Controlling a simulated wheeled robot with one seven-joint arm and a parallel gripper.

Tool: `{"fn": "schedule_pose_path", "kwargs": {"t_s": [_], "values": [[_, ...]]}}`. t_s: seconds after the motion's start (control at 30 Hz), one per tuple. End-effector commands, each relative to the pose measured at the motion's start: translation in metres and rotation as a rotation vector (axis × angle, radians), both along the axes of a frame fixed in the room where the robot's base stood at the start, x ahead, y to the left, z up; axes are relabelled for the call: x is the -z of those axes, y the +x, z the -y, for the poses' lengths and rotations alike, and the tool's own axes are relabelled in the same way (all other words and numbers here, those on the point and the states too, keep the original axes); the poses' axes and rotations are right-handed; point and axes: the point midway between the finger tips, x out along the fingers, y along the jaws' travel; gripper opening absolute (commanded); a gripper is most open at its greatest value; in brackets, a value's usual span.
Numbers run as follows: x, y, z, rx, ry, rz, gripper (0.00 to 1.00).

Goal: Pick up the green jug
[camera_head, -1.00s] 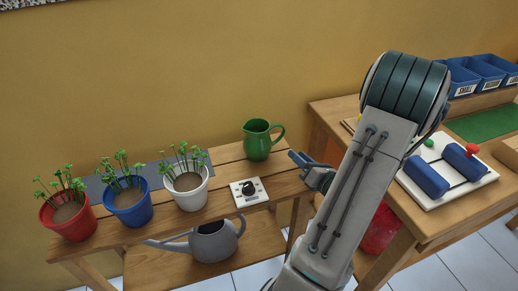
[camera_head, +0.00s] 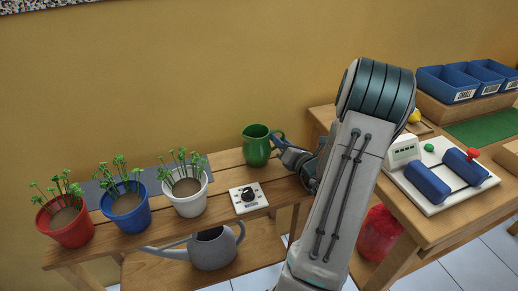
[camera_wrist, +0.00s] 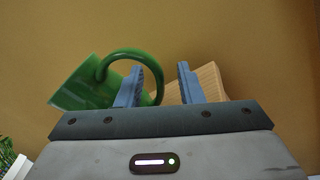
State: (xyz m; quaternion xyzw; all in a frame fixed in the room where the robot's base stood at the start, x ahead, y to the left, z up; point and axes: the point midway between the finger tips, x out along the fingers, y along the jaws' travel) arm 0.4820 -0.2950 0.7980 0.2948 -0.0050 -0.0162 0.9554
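The green jug (camera_head: 257,147) stands upright at the right end of the slatted wooden bench (camera_head: 228,178), its handle toward the right. My gripper (camera_head: 281,145) is at the jug's right side, by the handle. In the wrist view the jug (camera_wrist: 82,85) is at the left, and its looped handle passes behind and beside the left finger. My gripper (camera_wrist: 162,88) shows two blue fingers standing apart with a gap between them.
A white dial box (camera_head: 247,198) sits in front of the jug. Red (camera_head: 66,225), blue (camera_head: 128,209) and white (camera_head: 187,192) plant pots stand to the left. A grey watering can (camera_head: 212,248) is on the lower shelf. A higher table (camera_head: 424,221) stands at right.

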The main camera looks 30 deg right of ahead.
Motion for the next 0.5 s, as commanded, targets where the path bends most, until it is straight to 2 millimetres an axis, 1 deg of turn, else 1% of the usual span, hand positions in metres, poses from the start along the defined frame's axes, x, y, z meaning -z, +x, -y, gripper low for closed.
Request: {"fn": "schedule_pose_path", "kwargs": {"t_s": [0.03,0.13,0.37,0.4,0.47,0.5], "values": [[0.001,0.009,0.0,-0.002,0.0,0.002,0.34],[0.001,0.02,0.0,-0.002,0.0,0.001,0.34],[0.0,0.021,0.001,0.0,0.0,0.0,0.34],[0.0,0.021,0.001,0.0,0.0,0.0,0.23],[0.0,0.021,0.001,0.0,0.0,0.0,0.06],[0.0,0.021,0.001,0.0,0.0,0.0,0.0]]}}
